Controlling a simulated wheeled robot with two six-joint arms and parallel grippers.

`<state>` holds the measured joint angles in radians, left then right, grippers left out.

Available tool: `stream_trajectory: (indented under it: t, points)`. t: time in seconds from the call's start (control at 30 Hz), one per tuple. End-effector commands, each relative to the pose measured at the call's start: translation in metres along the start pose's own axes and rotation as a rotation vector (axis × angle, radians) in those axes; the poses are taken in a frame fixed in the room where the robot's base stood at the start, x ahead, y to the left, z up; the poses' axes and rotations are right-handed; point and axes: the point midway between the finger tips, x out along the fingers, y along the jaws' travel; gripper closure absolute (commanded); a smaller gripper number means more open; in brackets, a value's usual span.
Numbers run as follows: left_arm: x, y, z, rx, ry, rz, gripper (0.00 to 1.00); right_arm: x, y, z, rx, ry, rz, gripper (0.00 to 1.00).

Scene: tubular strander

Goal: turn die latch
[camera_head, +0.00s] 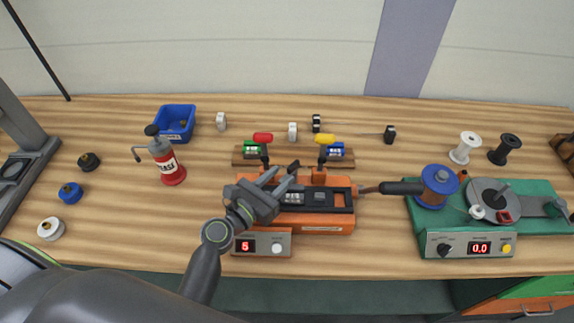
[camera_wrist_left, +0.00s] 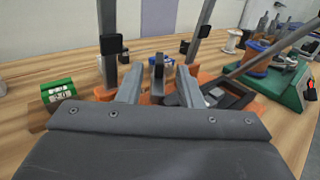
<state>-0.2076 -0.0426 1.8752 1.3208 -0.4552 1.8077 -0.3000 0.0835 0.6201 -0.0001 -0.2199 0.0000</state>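The orange die machine (camera_head: 312,221) stands in the middle of the table, with a slotted black and silver top. My left gripper (camera_head: 281,178) reaches over its left back part with two grey fingers apart. In the left wrist view the fingers (camera_wrist_left: 160,72) are open, and a dark upright lever (camera_wrist_left: 158,66), which looks like the die latch, shows between and beyond the tips. I see no contact with it. In the head view the gripper partly covers this area. A black handle (camera_head: 402,188) sticks out from the machine's right side. My right gripper is not in view.
Red (camera_head: 263,138) and yellow (camera_head: 325,139) handles stand behind the machine. A red bottle (camera_head: 168,165) and blue bin (camera_head: 175,122) are at left. A green winder (camera_head: 440,215) with a blue spool (camera_head: 438,185) is at right.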

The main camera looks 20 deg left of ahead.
Motion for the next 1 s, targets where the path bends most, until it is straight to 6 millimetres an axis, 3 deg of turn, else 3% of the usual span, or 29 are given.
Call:
stream_trajectory:
  t: [0.2, 0.6, 0.87, 1.0]
  points:
    - [0.028, 0.0, 0.001, -0.001, 0.0, -0.001, 0.67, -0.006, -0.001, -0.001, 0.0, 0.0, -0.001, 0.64]
    - [0.036, 0.0, 0.0, 0.001, 0.0, 0.0, 0.67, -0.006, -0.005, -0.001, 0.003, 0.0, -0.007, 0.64]
    - [0.036, 0.0, 0.0, 0.0, 0.0, -0.001, 0.99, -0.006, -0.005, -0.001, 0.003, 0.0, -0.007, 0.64]
    - [0.036, 0.0, 0.0, 0.001, 0.0, -0.001, 1.0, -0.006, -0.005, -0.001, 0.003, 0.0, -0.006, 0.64]
